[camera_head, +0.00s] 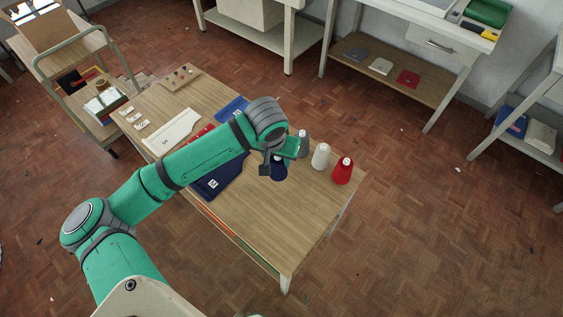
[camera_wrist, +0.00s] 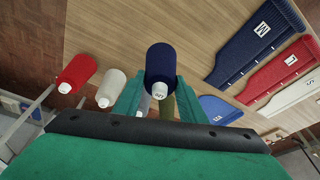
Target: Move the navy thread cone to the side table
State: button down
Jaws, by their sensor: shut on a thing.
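The navy thread cone (camera_head: 279,171) is at the worktable (camera_head: 270,215), partly hidden by my gripper in the head view. In the wrist view the navy cone (camera_wrist: 160,62) sits between the two green fingers, its white tip toward me. My gripper (camera_head: 284,153) is shut on it; the fingers also show in the wrist view (camera_wrist: 158,85). I cannot tell whether the cone's base touches the tabletop. Which piece of furniture is the side table is not clear from these views.
A grey cone (camera_head: 304,142), a white cone (camera_head: 320,156) and a red cone (camera_head: 343,170) stand close on the right. Flat coloured pieces, including a navy one (camera_head: 218,180), lie left. A trolley (camera_head: 62,45) stands far left. The front right tabletop is clear.

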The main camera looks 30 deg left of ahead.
jog(key=shift+w+d+f, duration=0.1)
jog(key=shift+w+f, duration=0.85)
jog(key=shift+x, duration=1.9)
jog(key=shift+s+d+f, duration=0.1)
jog(key=shift+s+d, duration=0.1)
jog(key=c, duration=1.1)
grip_release()
jog(key=v, duration=1.2)
jog(key=shift+a, duration=0.1)
